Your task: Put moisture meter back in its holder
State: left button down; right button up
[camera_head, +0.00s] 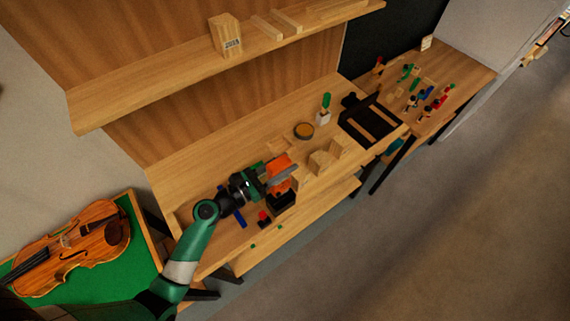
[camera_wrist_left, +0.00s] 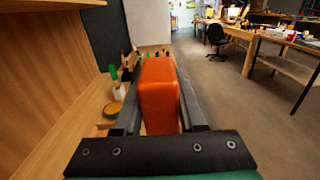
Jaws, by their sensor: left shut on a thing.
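The orange moisture meter (camera_head: 279,161) is held over the wooden bench (camera_head: 185,197). My left gripper (camera_head: 275,174) is shut on it. In the left wrist view, the orange block (camera_wrist_left: 159,88) stands between the two dark fingers (camera_wrist_left: 160,118) and juts out past them. A black open-looking box (camera_head: 281,201), possibly the holder, sits on the bench just below and in front of the meter. I cannot tell how high the meter is above the bench. My right gripper is not in view.
Wooden blocks (camera_head: 320,162) stand right of the meter. Behind are a round tin (camera_head: 304,131) and a green-handled tool in a white block (camera_head: 324,117). A small red-topped item (camera_head: 264,217) sits left of the box. A violin (camera_head: 72,247) lies at left.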

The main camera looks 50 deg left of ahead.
pick_arm(q)
notch_tip(320, 180, down, 5)
jog(key=b, duration=0.4)
dwell(1.2)
jog(key=shift+f+b, duration=2.15)
jog(key=shift+f, duration=0.3)
jog(key=shift+c, duration=2)
grip_release()
jog(key=s+a, duration=0.1)
jog(key=s, duration=1)
jog(key=shift+s+a+p, duration=0.15)
jog(key=shift+s+p, duration=0.1)
jog(key=shift+p, duration=0.05)
